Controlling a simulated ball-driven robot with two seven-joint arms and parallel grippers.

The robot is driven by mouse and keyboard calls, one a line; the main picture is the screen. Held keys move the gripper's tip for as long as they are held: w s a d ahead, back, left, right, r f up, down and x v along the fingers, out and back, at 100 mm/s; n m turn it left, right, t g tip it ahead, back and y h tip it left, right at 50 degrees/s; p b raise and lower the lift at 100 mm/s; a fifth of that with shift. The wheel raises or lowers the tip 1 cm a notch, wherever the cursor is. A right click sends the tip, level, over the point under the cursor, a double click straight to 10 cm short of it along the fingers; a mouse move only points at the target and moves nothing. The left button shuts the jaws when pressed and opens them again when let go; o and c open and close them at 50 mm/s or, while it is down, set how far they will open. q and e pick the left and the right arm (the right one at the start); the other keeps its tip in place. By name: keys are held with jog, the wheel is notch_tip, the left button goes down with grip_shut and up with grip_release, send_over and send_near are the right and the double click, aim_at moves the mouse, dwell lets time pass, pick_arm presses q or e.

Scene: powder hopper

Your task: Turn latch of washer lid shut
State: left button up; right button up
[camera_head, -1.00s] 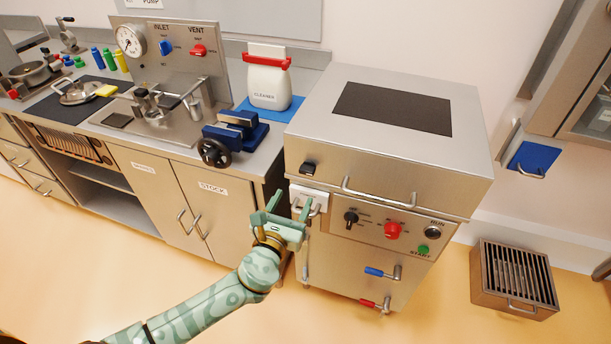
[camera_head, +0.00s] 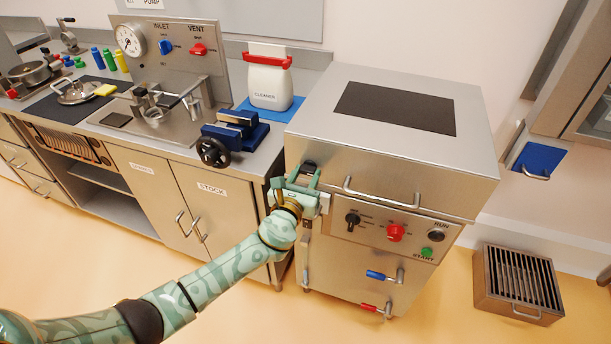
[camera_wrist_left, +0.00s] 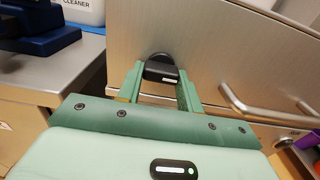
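The washer (camera_head: 385,180) is a steel cabinet with its lid (camera_head: 460,100) down. The lid latch (camera_head: 309,166) is a small black knob at the front left of the lid; it also shows in the wrist view (camera_wrist_left: 160,68). My left gripper (camera_head: 297,174) is green and is at the latch. In the wrist view its fingers (camera_wrist_left: 160,78) are apart, one on each side of the black knob. I cannot tell whether they touch it. The gripper partly hides the knob and the white plate below it in the head view. My right gripper is not in view.
The lid's bar handle (camera_head: 382,193) is just right of the gripper. Below are a black knob (camera_head: 352,219), a red knob (camera_head: 396,233) and a green start button (camera_head: 427,251). A blue vise (camera_head: 235,135) stands on the counter at left. The floor in front is clear.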

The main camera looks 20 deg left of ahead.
pick_arm(q)
jog(key=shift+f+n, duration=0.1)
jog(key=shift+n, duration=0.3)
jog(key=n+b, duration=0.2)
jog(key=n, duration=0.1)
jog(key=shift+d+f+n, duration=0.1)
jog(key=shift+n, duration=0.3)
jog(key=n+b, duration=0.1)
jog(key=n, duration=0.2)
jog(key=shift+n, duration=0.3)
jog(key=n, duration=0.2)
jog(key=shift+d+n+b, duration=0.1)
jog(key=shift+n+b, duration=0.2)
jog(key=shift+b, duration=0.05)
jog(key=n, duration=0.3)
jog(key=shift+r+n, duration=0.25)
jog(key=shift+n, duration=1.65)
jog(key=o, duration=1)
jog(key=shift+r, duration=0.1)
